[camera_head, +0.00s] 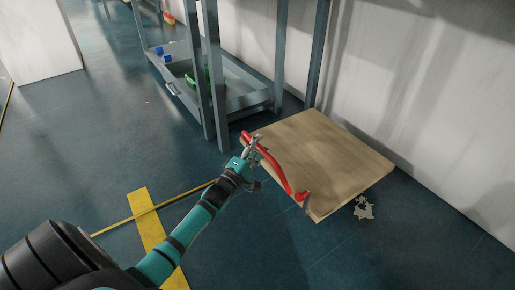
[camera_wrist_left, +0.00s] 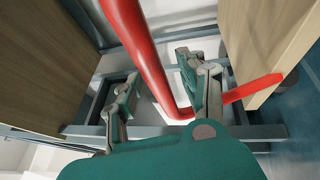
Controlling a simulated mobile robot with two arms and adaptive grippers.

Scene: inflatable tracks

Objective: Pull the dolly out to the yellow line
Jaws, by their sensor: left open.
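The dolly is a flat wooden board (camera_head: 330,150) low on the floor beside the white wall. A red bar handle (camera_head: 277,168) runs along its near left edge. My left gripper (camera_head: 256,148) is at the far end of this handle. In the left wrist view its jaws (camera_wrist_left: 163,88) are open, and the red handle (camera_wrist_left: 150,65) passes between or just beyond the fingers; contact cannot be told. A wide yellow strip (camera_head: 147,217) lies on the floor left of the dolly, crossed by a thin yellow line (camera_head: 180,201). My right gripper is not in view.
A grey metal rack (camera_head: 250,100) with blue and green items stands just behind and left of the dolly. The floor between dolly and yellow strip is clear except for my arm.

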